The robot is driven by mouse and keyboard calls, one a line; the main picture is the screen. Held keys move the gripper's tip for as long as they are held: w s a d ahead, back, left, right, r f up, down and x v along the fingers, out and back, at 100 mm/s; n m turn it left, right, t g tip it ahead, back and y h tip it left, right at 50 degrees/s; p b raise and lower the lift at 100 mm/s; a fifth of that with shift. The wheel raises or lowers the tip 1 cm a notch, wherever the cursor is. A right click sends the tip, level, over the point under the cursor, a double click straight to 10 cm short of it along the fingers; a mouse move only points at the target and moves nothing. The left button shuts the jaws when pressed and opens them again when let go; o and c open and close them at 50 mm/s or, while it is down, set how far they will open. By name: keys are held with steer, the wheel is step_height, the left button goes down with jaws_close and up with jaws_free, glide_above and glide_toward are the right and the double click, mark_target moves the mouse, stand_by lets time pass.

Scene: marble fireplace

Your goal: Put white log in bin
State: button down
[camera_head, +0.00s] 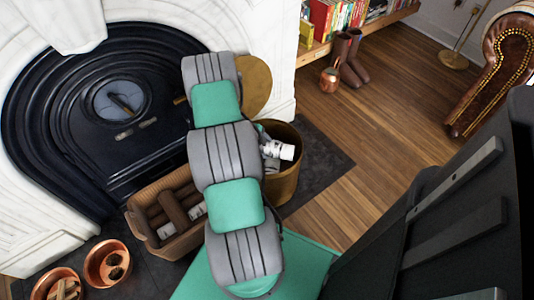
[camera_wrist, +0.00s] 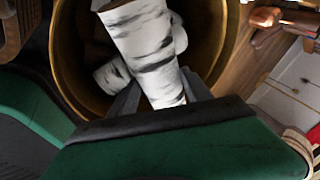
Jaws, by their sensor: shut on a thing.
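My gripper (camera_wrist: 160,92) is shut on a white birch log (camera_wrist: 147,50) with dark bark marks. In the wrist view the held log points away from the fingers, over the mouth of the brass-coloured bin (camera_wrist: 218,50). Other pale logs (camera_wrist: 111,75) show behind it inside the bin. In the head view the bin (camera_head: 287,187) stands right of my arm, partly hidden by it. A white log (camera_head: 279,149) shows at its mouth; I cannot tell whether it is the held one. My gripper is hidden behind my arm there.
A brown basket (camera_head: 141,226) with brown and white logs stands left of my arm, before the black fireplace (camera_head: 65,110). Two copper pots (camera_head: 91,269) (camera_head: 41,283) stand at lower left. Boots (camera_head: 350,62) and a leather armchair (camera_head: 490,75) are farther right.

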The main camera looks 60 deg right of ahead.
mark_target(267, 151)
steer(key=shift+w+d+f, duration=0.15)
steer(key=shift+d+f, duration=0.8)
steer(key=shift+f, duration=0.05)
steer(key=shift+d+f+b, duration=0.15)
steer(key=shift+f+b, duration=0.25)
steer(key=shift+f, duration=0.5)
steer(key=shift+d+f+b, duration=0.1)
steer(key=shift+f+b, duration=0.3)
steer(key=shift+f, duration=0.45)
steer(key=shift+f, duration=0.15)
steer(key=shift+c, duration=2.1)
jaws_free()
